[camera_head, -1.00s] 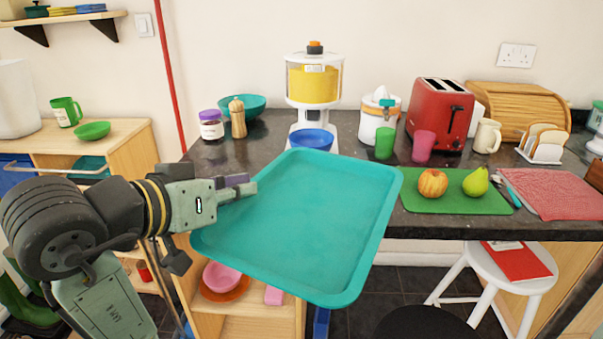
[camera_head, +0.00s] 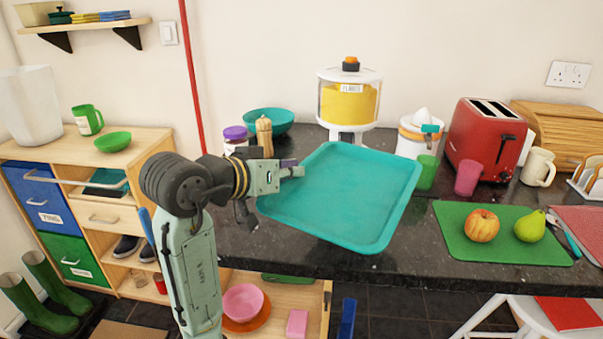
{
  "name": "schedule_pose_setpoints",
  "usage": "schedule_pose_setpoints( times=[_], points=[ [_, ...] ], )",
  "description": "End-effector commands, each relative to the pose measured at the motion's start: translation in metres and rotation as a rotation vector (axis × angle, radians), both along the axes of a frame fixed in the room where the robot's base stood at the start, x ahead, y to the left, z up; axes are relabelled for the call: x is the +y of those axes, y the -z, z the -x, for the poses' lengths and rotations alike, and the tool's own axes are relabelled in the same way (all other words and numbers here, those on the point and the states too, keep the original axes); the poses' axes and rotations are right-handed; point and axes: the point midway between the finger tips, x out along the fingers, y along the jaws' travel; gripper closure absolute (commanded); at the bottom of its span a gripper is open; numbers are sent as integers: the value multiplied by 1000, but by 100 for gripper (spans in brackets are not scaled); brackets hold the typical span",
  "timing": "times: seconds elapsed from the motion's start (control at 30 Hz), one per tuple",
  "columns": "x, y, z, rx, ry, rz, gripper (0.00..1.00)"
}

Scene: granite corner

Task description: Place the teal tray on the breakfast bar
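The teal tray (camera_head: 345,195) is a shallow rectangle with a raised rim, seen in the head view over the dark granite breakfast bar (camera_head: 460,260). My gripper (camera_head: 291,169) is shut on the tray's left rim. The tray looks tilted, and its near corner is close to the bar's front edge. I cannot tell whether any part of it touches the bar top. The tray hides the middle of the bar behind it.
Behind the tray stand a yellow-filled dispenser (camera_head: 349,98), a teal bowl (camera_head: 268,121), a wooden shaker (camera_head: 264,136) and a purple-lidded jar (camera_head: 236,137). To its right are a green cup (camera_head: 426,172), a pink cup (camera_head: 468,178), a red toaster (camera_head: 484,135) and a green mat (camera_head: 490,250) with fruit.

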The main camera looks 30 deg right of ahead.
Motion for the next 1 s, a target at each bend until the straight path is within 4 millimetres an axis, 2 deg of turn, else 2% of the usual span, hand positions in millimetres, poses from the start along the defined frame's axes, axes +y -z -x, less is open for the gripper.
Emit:
schedule_pose_setpoints(
  times=[0.1, 0.3, 0.6, 1.0],
  points=[
    [-19, -1, -17, 3, 1, 1, 100],
    [-33, 4, -29, 0, -1, 1, 100],
    [-32, 34, -29, 2, -1, 2, 100],
    [-32, 42, -29, 0, -1, 2, 100]
  ],
)
